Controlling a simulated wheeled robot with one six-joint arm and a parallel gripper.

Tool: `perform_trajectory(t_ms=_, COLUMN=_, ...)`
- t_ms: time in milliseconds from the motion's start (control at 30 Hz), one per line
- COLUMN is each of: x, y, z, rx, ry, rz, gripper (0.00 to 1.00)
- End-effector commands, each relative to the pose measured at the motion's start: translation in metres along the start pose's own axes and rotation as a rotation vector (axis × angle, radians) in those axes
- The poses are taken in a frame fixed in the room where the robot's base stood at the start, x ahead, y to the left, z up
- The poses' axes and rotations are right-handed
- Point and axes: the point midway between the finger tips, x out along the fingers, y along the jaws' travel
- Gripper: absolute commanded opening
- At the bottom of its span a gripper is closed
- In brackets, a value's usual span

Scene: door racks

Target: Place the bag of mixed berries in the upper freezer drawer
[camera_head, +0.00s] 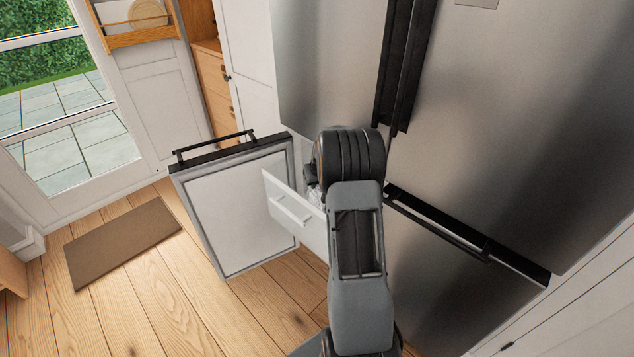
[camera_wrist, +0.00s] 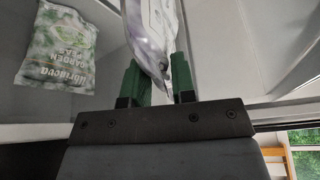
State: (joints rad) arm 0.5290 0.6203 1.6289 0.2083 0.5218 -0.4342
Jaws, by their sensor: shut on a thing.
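My gripper (camera_wrist: 158,82) has its green fingers shut on a whitish bag with purple tint (camera_wrist: 156,30), likely the bag of mixed berries. Only its lower part and edge show in the wrist view, and its print cannot be read. A white freezer drawer (camera_head: 290,214) is pulled out in the head view. My arm hides its inside and my fingers there. In the wrist view a bag of garden peas (camera_wrist: 58,48) lies on a pale surface to the left of my gripper, apart from it. Whether that surface is the drawer's floor I cannot tell.
The freezer door (camera_head: 240,215) stands open to the left of the drawer, with a dark handle along its top. The steel fridge doors (camera_head: 500,120) and a shut lower steel front (camera_head: 440,280) are to the right. A brown mat (camera_head: 122,243) lies on clear wooden floor.

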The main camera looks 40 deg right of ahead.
Motion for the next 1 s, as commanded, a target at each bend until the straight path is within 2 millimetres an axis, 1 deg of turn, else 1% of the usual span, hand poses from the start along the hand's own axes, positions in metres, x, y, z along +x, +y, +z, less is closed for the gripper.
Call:
perform_trajectory(t_ms=167, x=0.002, y=0.000, z=0.000, rx=0.000, ry=0.003, rz=0.001, gripper=0.00)
perform_trajectory(t_ms=200, x=0.003, y=0.000, z=0.001, rx=0.000, ry=0.000, rz=0.000, gripper=0.25)
perform_trajectory(t_ms=467, x=0.002, y=0.000, z=0.001, rx=0.000, ry=0.000, rz=0.000, gripper=0.50)
perform_trajectory(t_ms=667, x=0.002, y=0.000, z=0.001, rx=0.000, ry=0.000, rz=0.000, gripper=0.51)
perform_trajectory(t_ms=767, x=-0.001, y=0.000, z=-0.001, rx=0.000, ry=0.001, rz=0.000, gripper=0.51)
perform_trajectory(t_ms=900, x=-0.016, y=0.000, z=-0.007, rx=0.000, ry=0.001, rz=0.000, gripper=0.51)
perform_trajectory(t_ms=933, x=-0.019, y=0.000, z=-0.006, rx=0.000, ry=0.004, rz=0.001, gripper=0.51)
perform_trajectory(t_ms=1000, x=-0.033, y=0.000, z=-0.005, rx=0.000, ry=0.004, rz=0.001, gripper=0.51)
